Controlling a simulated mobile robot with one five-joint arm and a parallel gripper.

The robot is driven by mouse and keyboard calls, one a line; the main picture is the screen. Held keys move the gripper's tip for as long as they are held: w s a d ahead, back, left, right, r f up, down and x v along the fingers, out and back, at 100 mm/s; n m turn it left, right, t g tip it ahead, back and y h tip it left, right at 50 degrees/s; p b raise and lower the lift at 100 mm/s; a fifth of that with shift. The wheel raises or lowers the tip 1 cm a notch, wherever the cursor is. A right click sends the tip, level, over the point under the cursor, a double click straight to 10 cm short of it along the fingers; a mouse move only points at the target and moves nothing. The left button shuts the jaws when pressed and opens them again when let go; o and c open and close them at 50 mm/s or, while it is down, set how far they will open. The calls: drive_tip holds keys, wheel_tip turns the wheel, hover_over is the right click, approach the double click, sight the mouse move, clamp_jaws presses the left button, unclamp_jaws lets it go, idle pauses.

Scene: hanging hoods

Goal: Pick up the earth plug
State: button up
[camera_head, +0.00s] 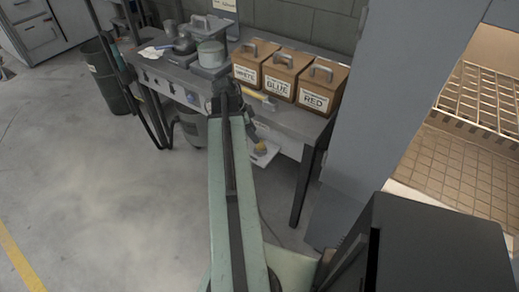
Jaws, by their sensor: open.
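My arm reaches forward from the bottom of the head view, and my gripper (226,97) is at its far end, over the front part of the workbench (295,122). It is small and dark here; its jaws are open, and I see nothing held in them. I cannot pick out the earth plug for certain. A small tan rounded thing (260,147) shows just right of my arm, below the bench top, by a pale plate or shelf. I cannot tell whether it is the plug. My arm hides part of the bench and the floor.
Three brown boxes with handles, labelled white (257,62), blue (284,74) and red (322,86), stand along the bench's back right. A grey pillar (385,95) is close on the right. Open floor (110,190) lies left.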

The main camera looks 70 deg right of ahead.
sight(261, 145)
drive_tip(key=b+x, duration=0.2)
drive_tip(key=x, duration=0.1)
drive_tip(key=b+x, duration=0.3)
drive_tip(key=x, duration=0.1)
drive_tip(key=shift+d, duration=0.25)
drive_tip(key=shift+r, duration=0.25)
clamp_jaws()
